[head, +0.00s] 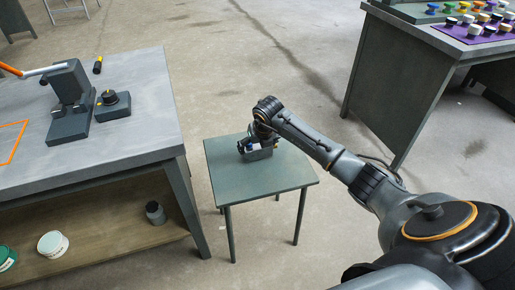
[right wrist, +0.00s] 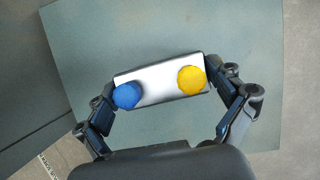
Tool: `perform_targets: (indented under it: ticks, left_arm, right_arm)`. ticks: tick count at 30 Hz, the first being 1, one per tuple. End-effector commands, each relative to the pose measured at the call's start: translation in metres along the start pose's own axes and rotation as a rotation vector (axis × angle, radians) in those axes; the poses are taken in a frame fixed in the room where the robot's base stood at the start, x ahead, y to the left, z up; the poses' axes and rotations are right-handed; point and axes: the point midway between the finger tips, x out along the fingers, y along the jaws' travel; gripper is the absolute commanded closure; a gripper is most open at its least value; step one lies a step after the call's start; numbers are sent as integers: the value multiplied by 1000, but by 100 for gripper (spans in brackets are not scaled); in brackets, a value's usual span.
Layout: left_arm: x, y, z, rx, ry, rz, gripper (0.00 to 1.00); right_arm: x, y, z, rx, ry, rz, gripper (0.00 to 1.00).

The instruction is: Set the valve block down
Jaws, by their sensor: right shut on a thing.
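My right gripper (head: 257,147) is shut on the block, with a finger at each short end. The block looks level and at or very close to the tabletop; I cannot tell whether it touches. My left gripper is not in view.
A workbench (head: 140,130) at the left bears a lever press (head: 70,100) and a dark box with a knob (head: 113,106). Its lower shelf holds tubs and a jar (head: 155,212). Another bench (head: 400,80) at the right bears coloured knobs. The small table's front is clear.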

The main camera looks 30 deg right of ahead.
Motion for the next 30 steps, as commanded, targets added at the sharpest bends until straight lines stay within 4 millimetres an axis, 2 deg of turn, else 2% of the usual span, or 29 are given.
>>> perform_targets:
  ticks: [3,11,12,13,26,30]
  left_arm:
    - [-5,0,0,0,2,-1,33]
    - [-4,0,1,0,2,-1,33]
    - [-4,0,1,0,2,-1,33]
    - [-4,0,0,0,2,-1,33]
    - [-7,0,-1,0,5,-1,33]
    - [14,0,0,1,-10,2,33]
  right_arm:
    - [4,0,-1,2,-3,1,47]
    - [5,0,-1,1,-3,0,47]
    - [6,0,-2,1,-2,0,2]
    - [5,0,-2,1,-2,0,0]
    - [-1,0,0,0,-3,0,0]
    - [-20,-1,0,0,-4,0,0]
